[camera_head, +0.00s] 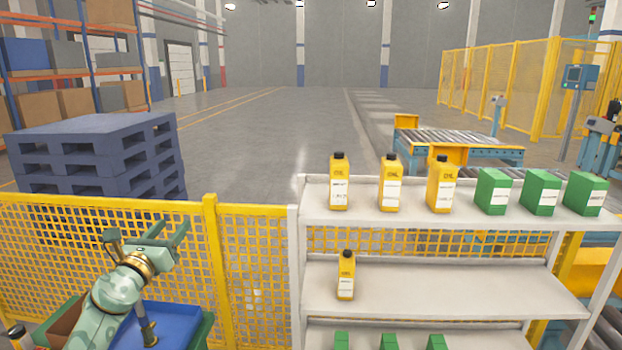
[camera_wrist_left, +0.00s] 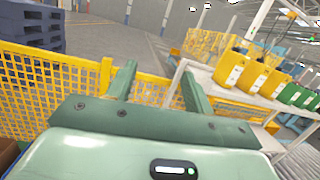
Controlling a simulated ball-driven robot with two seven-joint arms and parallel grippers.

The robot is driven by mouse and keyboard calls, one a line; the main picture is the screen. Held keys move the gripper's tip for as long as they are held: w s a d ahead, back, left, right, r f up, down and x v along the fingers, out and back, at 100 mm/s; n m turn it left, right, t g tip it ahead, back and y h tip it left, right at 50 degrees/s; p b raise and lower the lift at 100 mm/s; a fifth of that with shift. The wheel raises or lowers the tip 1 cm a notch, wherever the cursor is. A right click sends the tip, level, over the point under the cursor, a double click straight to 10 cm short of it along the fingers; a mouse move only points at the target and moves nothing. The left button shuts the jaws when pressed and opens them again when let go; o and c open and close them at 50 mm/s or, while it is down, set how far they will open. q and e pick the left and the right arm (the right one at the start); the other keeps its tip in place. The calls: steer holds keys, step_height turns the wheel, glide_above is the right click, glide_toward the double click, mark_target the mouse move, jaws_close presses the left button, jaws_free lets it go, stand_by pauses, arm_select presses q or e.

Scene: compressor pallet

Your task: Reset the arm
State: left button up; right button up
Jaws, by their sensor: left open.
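My left arm comes in from the lower left in the head view, and its green gripper (camera_head: 148,239) is raised in front of the yellow mesh fence. Its two fingers are apart with nothing between them. In the left wrist view the open fingers (camera_wrist_left: 158,88) point toward the fence and the shelf, touching nothing that I can make out. My right gripper is not in view.
A white shelf rack (camera_head: 450,285) stands at the right with yellow bottles (camera_head: 390,185) and green boxes (camera_head: 540,192). A yellow mesh fence (camera_head: 255,280) runs left of it. A blue tray (camera_head: 175,325) lies below my left arm. Blue pallets (camera_head: 95,150) stand behind the fence.

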arm_select(q)
steer(key=a+f+n+y, duration=0.1)
steer(key=a+n+y, duration=0.1)
steer(key=n, duration=1.3)
steer(key=a+n+y, duration=0.3)
steer(key=n, duration=1.3)
steer(key=s+d+f+n+g+b, duration=0.1)
steer(key=s+f+g+b, duration=0.3)
steer(key=f, duration=1)
steer(key=s+d+f+g+p, duration=0.1)
steer(key=s+f, duration=0.4)
steer(key=f, duration=0.9)
steer(key=s+d+f+n+g+b, duration=0.1)
steer(key=s+d+f+g+b, duration=0.3)
steer(key=f, duration=1)
steer(key=s+d+f+g+h, duration=0.1)
steer(key=s+f+g, duration=0.3)
steer(key=s+f, duration=1.75)
steer(key=s+d+f+g+b, duration=0.1)
steer(key=s+f, duration=0.3)
steer(key=s, duration=1)
steer(key=s+d+f+g+b, duration=0.2)
steer(key=s+d+f+g, duration=0.1)
steer(key=s, duration=1.2)
step_height(320, 180, down, 2)
steer(key=shift+s+d+f+g+h, duration=0.15)
steer(key=shift+s+g+h, duration=0.15)
steer(key=shift+g, duration=0.5)
